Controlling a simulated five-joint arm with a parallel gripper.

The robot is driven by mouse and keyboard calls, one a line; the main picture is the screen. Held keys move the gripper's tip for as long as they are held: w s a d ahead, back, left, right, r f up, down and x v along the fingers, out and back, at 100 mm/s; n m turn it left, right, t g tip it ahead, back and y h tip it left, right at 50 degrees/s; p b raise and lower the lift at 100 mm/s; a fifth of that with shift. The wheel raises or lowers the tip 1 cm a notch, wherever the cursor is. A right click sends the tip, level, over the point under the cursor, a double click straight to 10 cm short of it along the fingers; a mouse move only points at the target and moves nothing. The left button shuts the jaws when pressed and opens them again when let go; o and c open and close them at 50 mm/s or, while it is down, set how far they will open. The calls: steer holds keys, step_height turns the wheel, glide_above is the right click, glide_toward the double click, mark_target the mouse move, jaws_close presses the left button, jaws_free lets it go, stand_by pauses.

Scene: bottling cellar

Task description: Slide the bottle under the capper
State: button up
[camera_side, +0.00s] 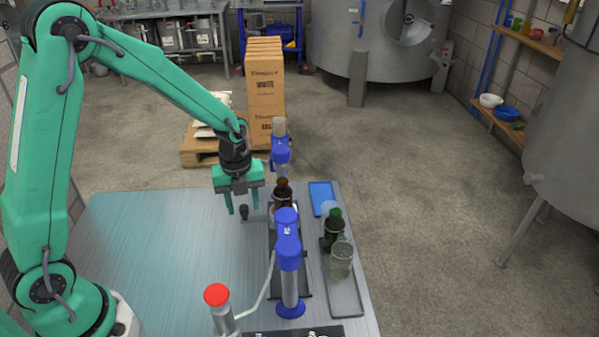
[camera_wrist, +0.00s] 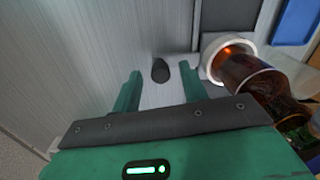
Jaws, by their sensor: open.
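The brown bottle (camera_side: 283,194) stands upright just right of my gripper in the side view. In the wrist view the brown bottle (camera_wrist: 255,82) is at the right, with one end at a white ring (camera_wrist: 212,48). A black knob (camera_wrist: 160,71) shows between and just beyond my fingertips; a pale plate (camera_wrist: 170,95) runs from it toward the ring. The side view also shows the knob (camera_side: 244,213). My gripper (camera_side: 242,207) is open and empty, pointing down. A blue-headed post (camera_side: 288,235), seemingly the capper, stands in front of the bottle; a similar blue head (camera_side: 280,152) is behind it.
A tray (camera_side: 347,303) at the right holds a dark green bottle (camera_side: 333,235) and a clear glass (camera_side: 341,262). A blue tray (camera_side: 322,190) lies at the far right corner. A red-capped cylinder (camera_side: 217,296) stands in front. The tabletop (camera_side: 150,235) left of my gripper is clear.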

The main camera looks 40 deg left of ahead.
steer(key=shift+f, duration=0.15)
steer(key=shift+c, duration=0.2)
jaws_close()
steer(key=shift+w+a, duration=1.25)
steer(key=shift+a, duration=0.05)
steer(key=shift+o, duration=0.2)
jaws_free()
